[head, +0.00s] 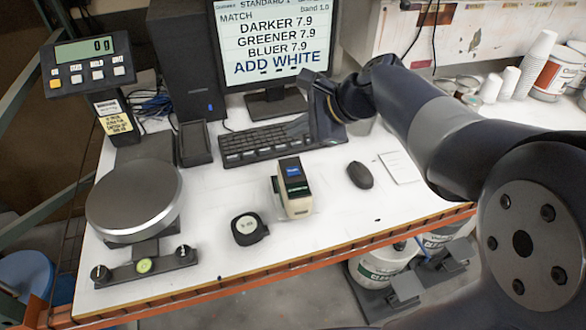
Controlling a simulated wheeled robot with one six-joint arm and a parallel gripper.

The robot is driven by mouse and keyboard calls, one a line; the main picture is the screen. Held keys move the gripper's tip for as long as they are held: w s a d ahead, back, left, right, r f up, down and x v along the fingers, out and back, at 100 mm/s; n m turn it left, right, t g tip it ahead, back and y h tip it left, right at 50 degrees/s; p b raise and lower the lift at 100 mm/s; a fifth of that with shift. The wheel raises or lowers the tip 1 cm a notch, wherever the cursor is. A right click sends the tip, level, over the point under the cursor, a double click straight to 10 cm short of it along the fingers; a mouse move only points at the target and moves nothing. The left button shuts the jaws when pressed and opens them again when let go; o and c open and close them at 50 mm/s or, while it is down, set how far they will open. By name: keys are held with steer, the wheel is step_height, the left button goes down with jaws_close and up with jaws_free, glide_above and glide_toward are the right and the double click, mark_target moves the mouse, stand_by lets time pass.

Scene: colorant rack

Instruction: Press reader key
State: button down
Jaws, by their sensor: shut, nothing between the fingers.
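The reader (293,192), a small beige and dark device with a lit blue patch on its top, stands upright on the white bench near the middle. Its key is too small to pick out clearly. My gripper (303,122) is shut and empty. It is above and behind the reader in the picture, over the right part of the keyboard, and apart from the reader. The arm partly hides the gripper's fingers.
A black keyboard (252,145) and a monitor (270,45) reading "ADD WHITE" stand behind. The bench's orange front edge (330,247) is near.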

steer(key=b, duration=0.7)
glide_above(298, 172)
step_height(298, 172, down, 8)
steer(key=shift+r, duration=0.2)
steer(key=shift+f+b, duration=0.4)
steer(key=shift+f, duration=0.2)
steer(key=shift+f, duration=0.1)
stand_by(1.0)
steer(key=shift+f, duration=0.3)
steer(key=shift+f+b, duration=0.35)
steer(key=shift+b, duration=0.05)
stand_by(0.7)
steer(key=shift+r+p, duration=0.8)
